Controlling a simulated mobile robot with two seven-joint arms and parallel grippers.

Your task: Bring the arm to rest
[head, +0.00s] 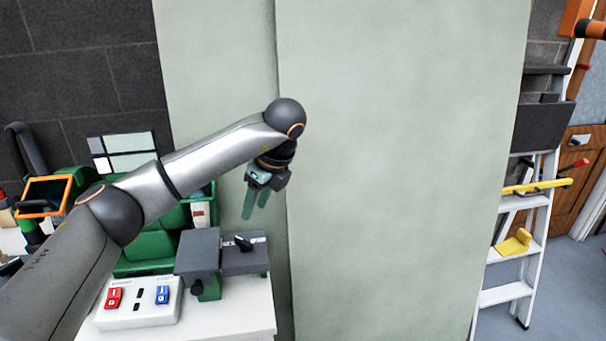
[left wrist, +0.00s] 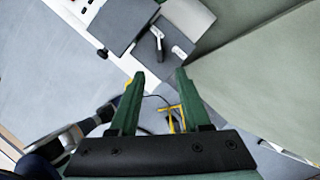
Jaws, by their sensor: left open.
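My left arm (head: 215,155) comes in from the left and reaches across above a white bench in the head view. My left gripper (head: 256,208) hangs at its end with green fingers pointing down, in front of the pale green panel. In the left wrist view the two green fingers (left wrist: 159,80) stand apart with nothing between them. The gripper is open and empty. It is above and apart from the grey box with a black lever (head: 244,244), which also shows in the left wrist view (left wrist: 180,35).
The white bench (head: 235,318) carries a switch box (head: 138,303) with red and blue switches and a green machine (head: 150,246). The tall pale panel (head: 400,150) stands close to the gripper. A ladder (head: 508,294) with tools stands at the right.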

